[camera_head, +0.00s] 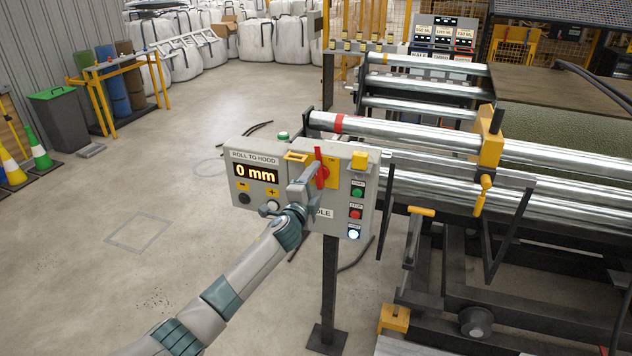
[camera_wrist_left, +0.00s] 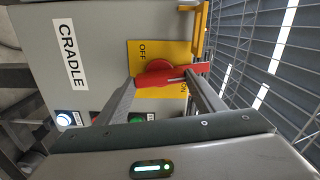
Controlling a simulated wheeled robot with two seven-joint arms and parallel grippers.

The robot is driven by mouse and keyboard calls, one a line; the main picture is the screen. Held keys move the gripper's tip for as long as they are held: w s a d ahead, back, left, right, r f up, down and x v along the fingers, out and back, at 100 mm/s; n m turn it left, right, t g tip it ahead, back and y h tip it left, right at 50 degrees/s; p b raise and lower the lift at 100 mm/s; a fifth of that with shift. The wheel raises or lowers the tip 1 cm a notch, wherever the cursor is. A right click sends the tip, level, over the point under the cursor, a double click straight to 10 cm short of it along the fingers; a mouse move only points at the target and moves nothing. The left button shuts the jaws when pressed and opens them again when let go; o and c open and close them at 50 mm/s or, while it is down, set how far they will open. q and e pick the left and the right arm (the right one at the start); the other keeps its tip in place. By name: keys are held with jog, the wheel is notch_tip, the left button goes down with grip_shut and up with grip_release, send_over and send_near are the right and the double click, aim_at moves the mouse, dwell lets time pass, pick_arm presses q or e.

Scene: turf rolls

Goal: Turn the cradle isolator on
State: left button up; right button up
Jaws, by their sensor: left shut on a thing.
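The isolator's red handle (camera_head: 320,168) sits on a yellow plate (camera_head: 331,180) on the grey control box. In the head view it stands roughly upright. My left gripper (camera_head: 312,172) reaches the box from below left and is shut on the handle, with a finger (camera_wrist_left: 118,102) towards each end in the left wrist view. The white CRADLE label (camera_wrist_left: 69,54) is beside the plate. My right gripper is not in view.
Steel rollers (camera_head: 430,140) and a yellow clamp (camera_head: 490,145) are close on the right. Open floor (camera_head: 170,270) lies to the left.

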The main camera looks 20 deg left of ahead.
pick_arm(q)
jog(key=shift+m, duration=0.9)
jog(key=shift+f, duration=0.1)
jog(key=o, duration=1.1)
jog(key=shift+c, duration=0.2)
jog(key=shift+s, duration=0.1)
jog(key=s+b, duration=0.3)
jog(key=s, duration=1.4)
jog(key=shift+s+a, duration=0.15)
jog(key=shift+a, duration=0.15)
